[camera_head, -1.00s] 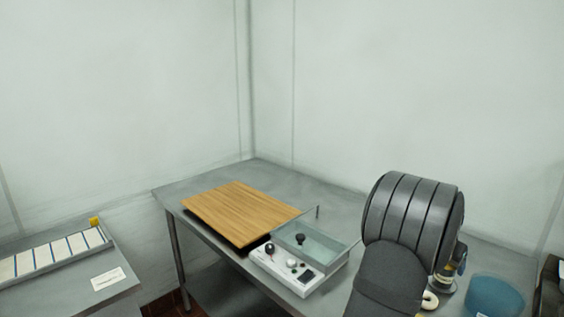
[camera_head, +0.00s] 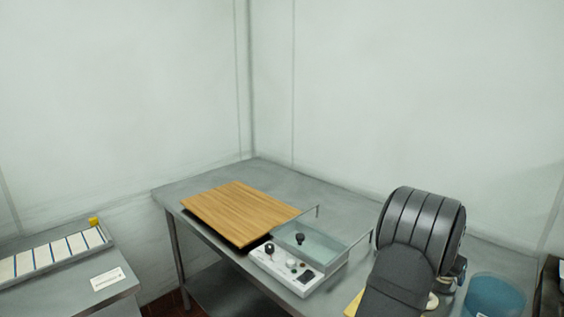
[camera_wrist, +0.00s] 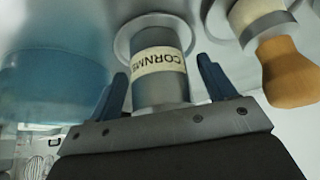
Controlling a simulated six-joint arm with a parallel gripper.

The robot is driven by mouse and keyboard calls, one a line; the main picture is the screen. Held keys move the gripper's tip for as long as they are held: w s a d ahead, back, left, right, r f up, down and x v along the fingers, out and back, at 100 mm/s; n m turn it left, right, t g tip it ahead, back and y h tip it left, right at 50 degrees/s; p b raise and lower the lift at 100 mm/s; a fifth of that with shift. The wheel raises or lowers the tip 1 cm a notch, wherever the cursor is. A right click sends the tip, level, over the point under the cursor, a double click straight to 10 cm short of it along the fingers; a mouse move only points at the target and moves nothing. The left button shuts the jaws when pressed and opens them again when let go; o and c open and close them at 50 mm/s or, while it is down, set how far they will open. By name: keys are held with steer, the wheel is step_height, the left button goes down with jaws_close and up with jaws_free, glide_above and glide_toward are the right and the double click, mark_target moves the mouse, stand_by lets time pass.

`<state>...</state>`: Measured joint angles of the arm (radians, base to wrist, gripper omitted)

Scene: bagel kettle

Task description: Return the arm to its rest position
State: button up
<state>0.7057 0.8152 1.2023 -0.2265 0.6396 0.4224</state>
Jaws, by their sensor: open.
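My gripper (camera_wrist: 162,88) shows in the wrist view with its two blue fingers apart. Between and beyond the fingers stands a grey cylindrical container with a cream label (camera_wrist: 158,62) reading "CORNM...". I cannot tell whether the fingers touch it, but they are spread on either side. In the head view my arm's dark ribbed link fills the lower right and hides the gripper.
A grey metal table holds a wooden board (camera_head: 240,212) and a white kettle unit (camera_head: 285,270) with a clear basin. A blue tub (camera_head: 494,297) stands at lower right, and a wooden-handled object (camera_wrist: 288,72) is at right in the wrist view. A tray (camera_head: 55,252) is at left.

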step_height(320, 180, up, 8)
steer(key=shift+r, duration=0.1)
steer(key=s+a+r+n+t+y, duration=0.15)
steer(key=a+r, duration=0.25)
steer(key=a, duration=0.4)
steer(key=s+a+r+n, duration=0.2)
steer(key=s+a+r, duration=0.1)
steer(key=a, duration=0.6)
steer(key=s+a+r+n+t+y, duration=0.1)
steer(key=s+a+r+n, duration=0.2)
steer(key=a, duration=0.5)
steer(key=shift+a+f+m+h, duration=0.15)
steer(key=shift+f+m, duration=0.1)
steer(key=shift+f, duration=0.7)
steer(key=shift+f+m+h, duration=0.1)
steer(key=shift+f+m, duration=0.1)
steer(key=shift+f, duration=0.7)
